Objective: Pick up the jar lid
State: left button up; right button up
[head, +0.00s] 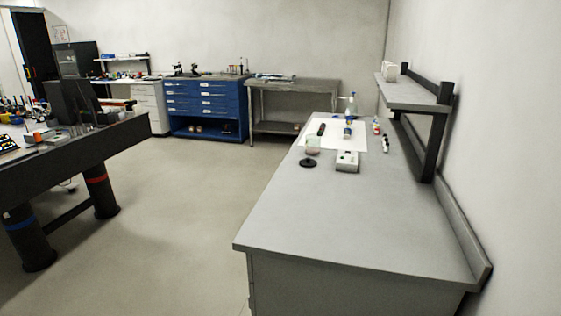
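A small dark round piece with a raised middle (308,163), which looks like the jar lid, lies on the grey bench (350,215) near its left edge. A small pale jar (313,147) stands just behind it. The jar's top is too small to make out clearly. Neither of my grippers is in view.
A small light box-shaped device (347,162) sits right of the lid. Behind are a white sheet (343,142) with a dark object (321,130), a bottle (351,104) and small vials (385,144). A shelf (415,97) overhangs the right side. The near bench top and floor (170,225) are clear.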

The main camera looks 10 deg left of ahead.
aim_at(307, 162)
jog(key=i+j+u, duration=0.2)
jog(key=j+u, duration=0.2)
jog(key=i+j+u, duration=0.55)
jog(key=u, duration=0.2)
jog(key=i+j+u, duration=0.4)
jog(key=i+z, duration=0.35)
jog(key=i+j+z, duration=0.1)
jog(key=i+z, duration=0.25)
jog(key=i+j+z, duration=0.35)
jog(key=i+z, duration=0.25)
jog(key=z, duration=0.2)
jog(key=i+z, duration=0.25)
jog(key=z, duration=0.2)
jog(key=i+j+z, duration=0.1)
jog(key=i+z, duration=0.15)
jog(key=z, duration=0.15)
jog(key=i+j+z, duration=0.15)
jog(key=z, duration=0.3)
jog(key=i+j+z, duration=0.25)
jog(key=z, duration=0.2)
jog(key=i+j+z, duration=0.15)
jog(key=z, duration=0.3)
jog(key=i+j+z, duration=0.1)
jog(key=j+z, duration=0.3)
jog(key=i+j+z, duration=0.1)
jog(key=j+z, duration=0.35)
